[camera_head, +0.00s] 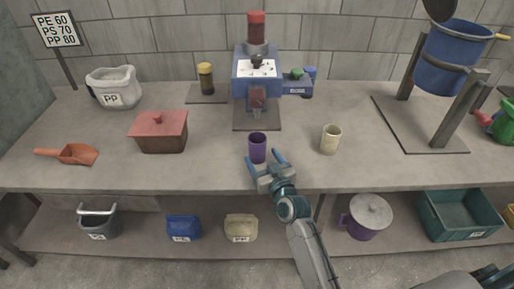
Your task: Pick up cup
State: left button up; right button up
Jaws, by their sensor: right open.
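A purple cup (257,142) stands upright near the front edge of the table, left of centre. My right gripper (265,159) is open, with its blue fingertips pointing at the cup from the front. The fingertips are close to the lower part of the cup, one near its left side and one to its right. I cannot tell whether they touch it. A cream cup (331,139) stands upright to the right, apart from the gripper. My left gripper is not in view.
A blue machine (257,75) stands behind the purple cup. A red-lidded box (160,131) and an orange scoop (76,154) are left. A blue drum on a stand (447,55) is right. The lower shelf holds a purple pot (367,216) and several containers.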

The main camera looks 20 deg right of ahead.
aim_at(257, 141)
jog(key=shift+w+a, duration=0.15)
jog(key=shift+w, duration=1.05)
jog(key=c, duration=1.1)
jog(key=shift+r, duration=0.1)
